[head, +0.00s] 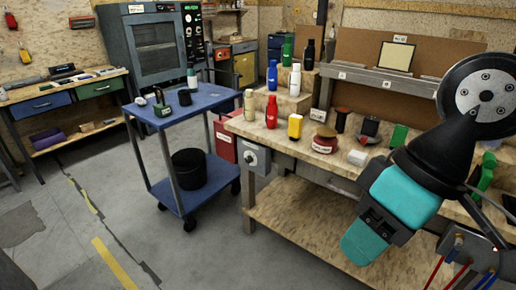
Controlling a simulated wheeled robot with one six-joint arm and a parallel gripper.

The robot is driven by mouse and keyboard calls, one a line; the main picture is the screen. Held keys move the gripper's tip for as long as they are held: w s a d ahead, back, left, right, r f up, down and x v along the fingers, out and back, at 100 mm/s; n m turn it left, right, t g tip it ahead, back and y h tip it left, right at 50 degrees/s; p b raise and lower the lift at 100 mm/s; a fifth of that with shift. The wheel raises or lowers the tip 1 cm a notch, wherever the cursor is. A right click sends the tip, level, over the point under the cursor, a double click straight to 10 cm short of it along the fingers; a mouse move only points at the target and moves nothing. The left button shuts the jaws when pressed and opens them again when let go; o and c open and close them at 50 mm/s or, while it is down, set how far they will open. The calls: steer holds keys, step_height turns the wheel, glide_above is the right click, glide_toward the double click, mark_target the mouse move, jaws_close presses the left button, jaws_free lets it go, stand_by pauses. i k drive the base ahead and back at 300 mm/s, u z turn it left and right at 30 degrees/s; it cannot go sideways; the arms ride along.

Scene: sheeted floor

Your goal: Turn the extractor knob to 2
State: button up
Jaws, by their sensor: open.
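A grey box with a round knob (251,157) is fixed to the front left corner of the wooden workbench, below its top. It looks like the extractor control. The knob's markings and pointer are too small to read. My gripper (361,244), at the end of my teal and black arm, hangs in front of the bench at the right. It is open, with no object seen in it. It is well to the right of the knob and apart from it. My arm hides part of the bench top.
A blue cart (205,98) with a black bucket (189,168) stands left of the bench. The floor at front left is clear.

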mark_target(249, 159)
steer(key=z, duration=0.05)
steer(key=k, duration=1.1)
steer(key=u, duration=1.2)
steer(key=i, duration=1.35)
steer(key=z, duration=0.65)
steer(key=i, duration=0.55)
steer(key=z, duration=0.5)
